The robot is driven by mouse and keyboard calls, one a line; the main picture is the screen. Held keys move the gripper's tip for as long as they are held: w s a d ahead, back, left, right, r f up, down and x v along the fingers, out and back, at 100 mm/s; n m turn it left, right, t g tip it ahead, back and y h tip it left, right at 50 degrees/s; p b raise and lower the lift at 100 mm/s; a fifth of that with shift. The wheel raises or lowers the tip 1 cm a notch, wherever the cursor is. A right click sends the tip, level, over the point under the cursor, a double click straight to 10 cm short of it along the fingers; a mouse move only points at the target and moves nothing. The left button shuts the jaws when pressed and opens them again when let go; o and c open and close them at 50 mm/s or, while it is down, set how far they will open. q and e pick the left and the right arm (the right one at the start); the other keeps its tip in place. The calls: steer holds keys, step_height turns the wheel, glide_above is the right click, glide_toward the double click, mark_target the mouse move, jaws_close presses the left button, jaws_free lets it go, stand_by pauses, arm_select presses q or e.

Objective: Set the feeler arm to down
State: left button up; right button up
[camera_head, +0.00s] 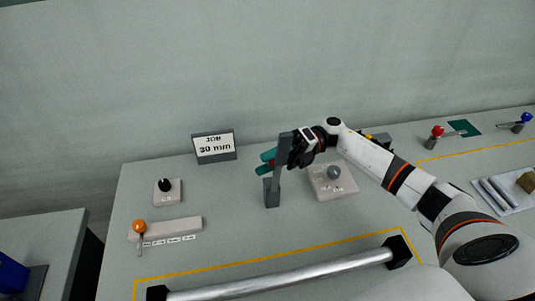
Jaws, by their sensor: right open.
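A grey post (271,193) stands on the table near the middle. A grey bar (282,160), which looks like the feeler arm, rises almost upright from it, leaning slightly right at the top. My right gripper (267,162) reaches in from the right at the height of the bar. Its teal fingertips show just left of the bar, open, one above the other. The bar covers part of the fingers, so I cannot tell whether they touch it. My left gripper is not in view.
A grey knob (333,173) on a pale box stands close right of the post. A "30 mm" sign (214,146) stands behind left. An orange-knobbed lever (139,227) and a black knob (165,185) are left. A metal roller (280,278) lies in front.

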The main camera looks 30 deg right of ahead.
steer(key=shift+a, duration=0.4)
steer(key=shift+c, duration=0.5)
jaws_close()
steer(key=shift+s, duration=0.1)
